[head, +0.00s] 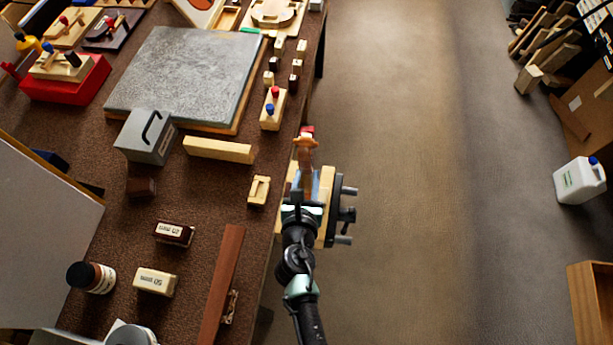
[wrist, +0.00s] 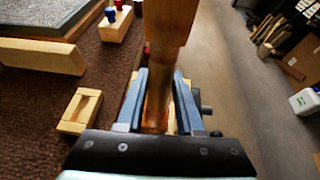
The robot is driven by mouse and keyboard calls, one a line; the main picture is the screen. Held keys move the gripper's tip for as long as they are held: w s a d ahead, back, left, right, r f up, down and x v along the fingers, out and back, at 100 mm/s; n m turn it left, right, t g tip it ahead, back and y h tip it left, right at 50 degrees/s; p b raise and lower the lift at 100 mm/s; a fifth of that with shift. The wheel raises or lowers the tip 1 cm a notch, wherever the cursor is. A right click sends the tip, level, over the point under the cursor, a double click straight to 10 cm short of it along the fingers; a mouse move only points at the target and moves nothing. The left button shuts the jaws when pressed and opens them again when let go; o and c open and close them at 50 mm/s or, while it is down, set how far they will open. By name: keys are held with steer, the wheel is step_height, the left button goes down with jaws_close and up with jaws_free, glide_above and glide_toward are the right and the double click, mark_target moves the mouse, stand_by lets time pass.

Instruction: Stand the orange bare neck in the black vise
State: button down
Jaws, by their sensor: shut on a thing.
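The orange-brown bare neck (head: 304,158) stands roughly upright at the bench's right edge in the head view, with its wider scroll part at the far end. In the wrist view the neck (wrist: 168,32) runs down between the two blue-grey fingers of my gripper (wrist: 160,80), which are shut on it. My gripper also shows in the head view (head: 304,192). The black vise (head: 337,200), with pale wooden parts and grey rods, is on the bench edge right beside and below my gripper. My gripper hides much of it. I cannot tell whether the neck's lower end is between the vise jaws.
A small wooden block (head: 258,190) lies just left of the vise. A long pale bar (head: 218,149), a grey box (head: 147,137) and a stone slab (head: 185,75) are further left. A long brown strip (head: 222,285) lies nearer. The floor (head: 430,200) right of the bench is clear.

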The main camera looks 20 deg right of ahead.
mark_target(306, 189)
steer(key=shift+f+b, duration=1.4)
steer(key=shift+f, duration=0.25)
steer(key=shift+c, duration=2.3)
jaws_free()
steer(key=shift+r, duration=0.1)
steer(key=p+v, duration=0.1)
steer(key=v, duration=1.2)
